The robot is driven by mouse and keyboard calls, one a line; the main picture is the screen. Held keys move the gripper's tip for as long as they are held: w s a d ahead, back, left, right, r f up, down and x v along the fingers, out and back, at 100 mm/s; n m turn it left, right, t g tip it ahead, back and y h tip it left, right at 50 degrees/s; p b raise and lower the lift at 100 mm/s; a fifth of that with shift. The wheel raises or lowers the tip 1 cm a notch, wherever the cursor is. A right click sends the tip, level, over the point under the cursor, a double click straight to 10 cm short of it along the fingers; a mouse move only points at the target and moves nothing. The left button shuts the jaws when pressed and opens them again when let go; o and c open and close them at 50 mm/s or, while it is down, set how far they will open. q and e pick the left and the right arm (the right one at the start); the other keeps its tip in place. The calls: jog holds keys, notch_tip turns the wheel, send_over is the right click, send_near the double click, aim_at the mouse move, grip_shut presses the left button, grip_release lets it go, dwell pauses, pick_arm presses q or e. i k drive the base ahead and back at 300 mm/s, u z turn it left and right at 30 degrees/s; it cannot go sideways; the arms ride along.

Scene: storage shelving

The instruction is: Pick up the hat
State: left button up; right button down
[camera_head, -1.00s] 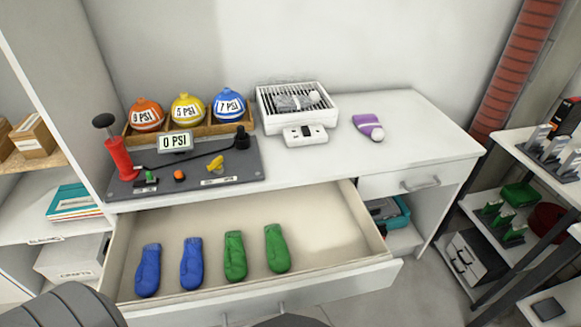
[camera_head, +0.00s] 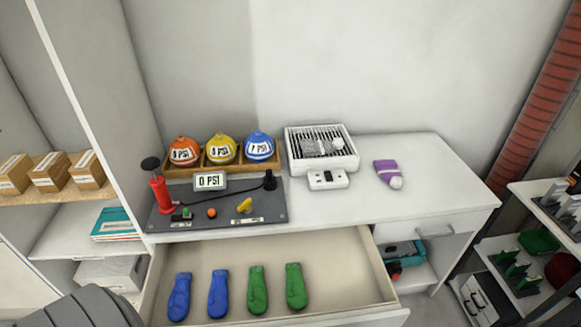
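A purple knitted hat with a white pompom (camera_head: 386,172) lies flat on the right part of the white desk top (camera_head: 440,170). A grey, rounded part of my own body shows at the lower left edge. Neither gripper can be made out, and nothing touches the hat.
A white heater-like box with a grille (camera_head: 321,150) stands left of the hat. A pump board (camera_head: 215,205) and orange, yellow and blue balls (camera_head: 220,149) are further left. The open drawer (camera_head: 330,290) holds blue and green mittens (camera_head: 257,290). A shelf (camera_head: 530,205) stands right.

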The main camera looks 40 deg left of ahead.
aim_at(310, 148)
jog(key=k, duration=0.45)
jog(key=u, duration=1.25)
jog(key=i, duration=0.25)
jog(key=z, duration=0.35)
